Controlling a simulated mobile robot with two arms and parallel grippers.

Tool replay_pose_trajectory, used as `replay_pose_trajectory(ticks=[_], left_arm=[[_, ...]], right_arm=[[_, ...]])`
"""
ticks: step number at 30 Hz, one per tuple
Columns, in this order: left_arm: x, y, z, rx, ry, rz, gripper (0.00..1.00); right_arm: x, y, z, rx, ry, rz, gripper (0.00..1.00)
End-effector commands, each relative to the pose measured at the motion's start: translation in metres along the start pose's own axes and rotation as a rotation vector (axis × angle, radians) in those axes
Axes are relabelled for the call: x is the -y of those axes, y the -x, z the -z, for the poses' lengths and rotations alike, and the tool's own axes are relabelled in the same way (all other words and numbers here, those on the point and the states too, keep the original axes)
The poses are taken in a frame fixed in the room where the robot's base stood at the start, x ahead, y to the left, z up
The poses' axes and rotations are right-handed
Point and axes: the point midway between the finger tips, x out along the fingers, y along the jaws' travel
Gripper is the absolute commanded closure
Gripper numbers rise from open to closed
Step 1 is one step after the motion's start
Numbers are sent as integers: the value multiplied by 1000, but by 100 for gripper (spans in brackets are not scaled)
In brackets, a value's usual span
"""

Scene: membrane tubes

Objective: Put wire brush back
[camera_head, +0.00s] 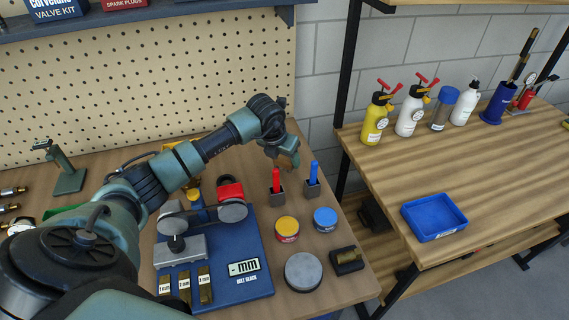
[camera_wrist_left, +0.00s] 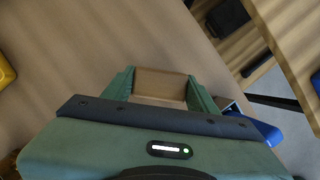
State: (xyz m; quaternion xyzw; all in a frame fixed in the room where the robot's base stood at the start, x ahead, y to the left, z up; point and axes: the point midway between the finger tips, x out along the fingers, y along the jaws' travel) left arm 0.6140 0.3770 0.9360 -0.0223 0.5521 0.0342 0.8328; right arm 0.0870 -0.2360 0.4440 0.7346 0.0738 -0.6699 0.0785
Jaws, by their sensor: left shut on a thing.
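My left gripper (camera_head: 287,160) is above the left bench, behind the red and blue markers. In the left wrist view its two green fingers (camera_wrist_left: 160,88) are shut on a brown, wood-coloured block (camera_wrist_left: 162,83), which looks like part of the wire brush. No bristles can be made out, and the gripper body hides much of it. In the head view the held piece is too small to tell clearly. My right gripper is not in view.
Red (camera_head: 276,181) and blue (camera_head: 313,174) markers stand in small holders below the gripper. Round tins (camera_head: 287,229) and a blue gauge board (camera_head: 246,287) are nearer. The right bench holds bottles (camera_head: 376,118), a blue pot (camera_head: 497,103) with long tools, and a blue tray (camera_head: 434,217).

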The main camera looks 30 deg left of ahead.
Motion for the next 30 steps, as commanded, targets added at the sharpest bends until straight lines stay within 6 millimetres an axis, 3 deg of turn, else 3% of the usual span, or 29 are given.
replay_pose_trajectory(ticks=[6,17,18,20,30], left_arm=[[0,-27,12,-3,0,0,80],[0,-33,14,-1,-1,0,80],[0,-33,14,-1,-1,0,39],[0,-32,14,-1,-1,0,23],[0,-31,14,-1,-1,0,20]], right_arm=[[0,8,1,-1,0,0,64],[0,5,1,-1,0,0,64],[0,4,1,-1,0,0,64],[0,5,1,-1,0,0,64],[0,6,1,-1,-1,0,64]])
